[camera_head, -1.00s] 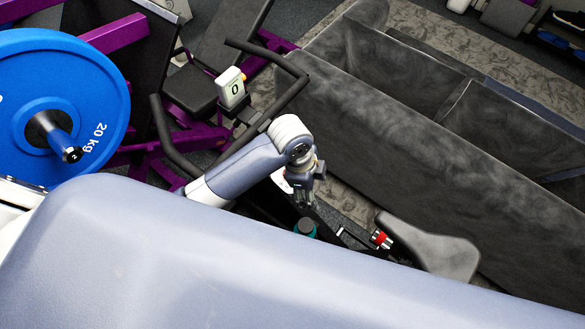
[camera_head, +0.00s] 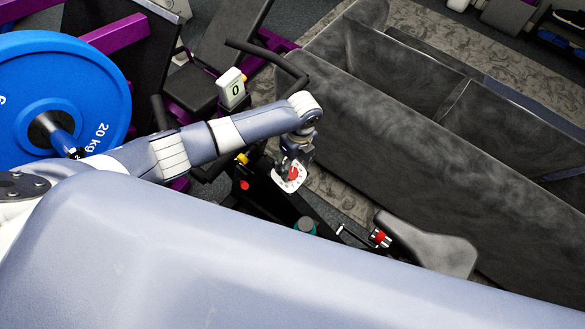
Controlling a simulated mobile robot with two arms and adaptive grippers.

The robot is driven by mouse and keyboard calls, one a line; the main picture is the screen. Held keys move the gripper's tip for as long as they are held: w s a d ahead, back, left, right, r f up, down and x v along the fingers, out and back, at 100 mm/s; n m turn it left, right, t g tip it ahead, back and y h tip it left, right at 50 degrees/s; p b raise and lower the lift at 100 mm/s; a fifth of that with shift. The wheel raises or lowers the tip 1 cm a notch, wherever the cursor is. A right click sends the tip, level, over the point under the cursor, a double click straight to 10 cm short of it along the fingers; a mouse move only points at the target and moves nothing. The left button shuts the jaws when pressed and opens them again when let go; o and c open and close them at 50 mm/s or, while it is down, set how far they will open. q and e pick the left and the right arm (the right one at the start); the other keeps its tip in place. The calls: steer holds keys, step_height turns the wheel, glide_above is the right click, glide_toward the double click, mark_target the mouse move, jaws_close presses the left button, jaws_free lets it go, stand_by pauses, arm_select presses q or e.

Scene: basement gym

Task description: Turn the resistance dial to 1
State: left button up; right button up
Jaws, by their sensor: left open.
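The resistance dial is a red knob (camera_head: 293,174) on a white plate (camera_head: 288,184) with small dark marks, mounted on the dark frame of an exercise bike. A white display (camera_head: 232,87) on the bike reads 0. My left arm reaches in from the left, and my left gripper (camera_head: 292,165) is over the upper part of the dial plate, partly covering it. The gripper is open and empty. I cannot tell whether its fingers touch the knob. My right gripper is not in view.
A grey sofa (camera_head: 400,150) stands close on the right. The bike's black handlebars (camera_head: 290,95) rise behind my arm, and its grey saddle (camera_head: 430,245) is at lower right. A teal bottle (camera_head: 305,226) sits below the dial. A blue weight plate (camera_head: 85,80) is at left.

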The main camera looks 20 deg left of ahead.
mark_target(292, 173)
arm_select(q)
steer(key=shift+s+a+f, duration=0.1)
steer(key=shift+s+f, duration=0.05)
steer(key=shift+f, duration=1.7)
steer(key=c, duration=1.1)
steer(key=shift+s+r+n+t+h+p, duration=0.15)
steer(key=shift+n+t+p, duration=0.15)
steer(key=shift+n+p, duration=0.35)
steer(key=shift+r+n+t+h+p, duration=0.15)
steer(key=shift+n+t+p, duration=0.15)
steer(key=shift+n+p, duration=0.3)
steer(key=shift+f+n+t+p, duration=0.2)
steer(key=shift+n+t+p, duration=0.4)
steer(key=shift+n+p, duration=0.55)
steer(key=shift+n, duration=0.3)
